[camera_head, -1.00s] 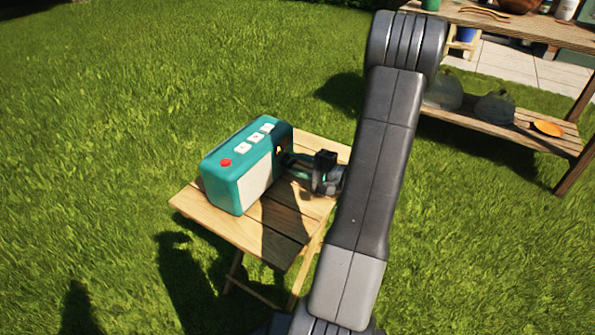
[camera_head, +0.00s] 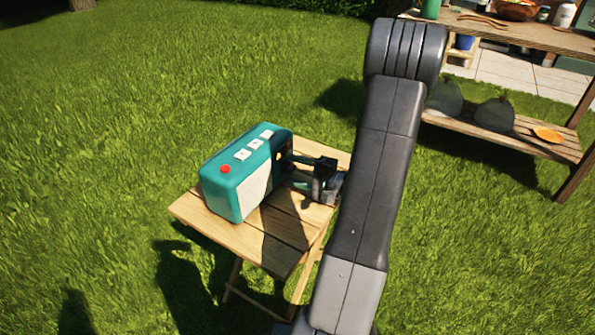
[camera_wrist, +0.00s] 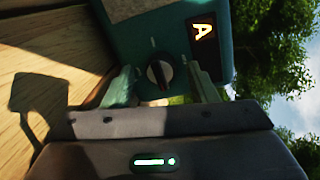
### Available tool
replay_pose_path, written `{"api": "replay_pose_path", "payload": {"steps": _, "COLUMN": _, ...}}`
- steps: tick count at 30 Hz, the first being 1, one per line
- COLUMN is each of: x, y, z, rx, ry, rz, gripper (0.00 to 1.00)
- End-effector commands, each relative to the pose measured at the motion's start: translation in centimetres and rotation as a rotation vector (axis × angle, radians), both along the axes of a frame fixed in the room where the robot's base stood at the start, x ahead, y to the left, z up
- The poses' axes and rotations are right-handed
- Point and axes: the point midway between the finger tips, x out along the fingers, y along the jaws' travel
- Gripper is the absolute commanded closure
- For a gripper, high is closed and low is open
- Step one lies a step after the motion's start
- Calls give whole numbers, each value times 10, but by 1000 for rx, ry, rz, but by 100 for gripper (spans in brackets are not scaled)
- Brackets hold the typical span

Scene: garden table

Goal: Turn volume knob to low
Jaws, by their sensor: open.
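The teal radio (camera_head: 228,190) stands on a small wooden folding table (camera_head: 262,238), with a red button and several white buttons on top. In the wrist view its teal face (camera_wrist: 150,38) carries the round dark volume knob (camera_wrist: 159,74) with a pale pointer line. A lit "A" display (camera_wrist: 206,32) is beside the knob. My gripper (camera_head: 288,170) is at the radio's right end. In the wrist view my gripper (camera_wrist: 166,82) is open, with one finger on each side of the knob. Whether the fingers touch it cannot be told.
A wooden shelf table (camera_head: 520,38) with bowls and bottles stands at the upper right, an orange item (camera_head: 548,134) on its lower shelf. Grass (camera_head: 100,130) around the small table is clear. My arm covers the table's right side.

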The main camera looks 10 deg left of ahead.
Motion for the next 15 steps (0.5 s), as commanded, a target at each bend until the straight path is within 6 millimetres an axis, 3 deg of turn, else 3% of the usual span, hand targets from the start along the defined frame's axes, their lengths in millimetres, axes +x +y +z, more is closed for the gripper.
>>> {"api": "replay_pose_path", "payload": {"steps": 5, "x": -3, "y": -10, "z": 1, "rx": 0, "ry": 0, "rz": -2, "gripper": 47}}
{"api": "replay_pose_path", "payload": {"steps": 15, "x": -22, "y": -75, "z": 6, "rx": 0, "ry": 2, "rz": -5, "gripper": 47}}
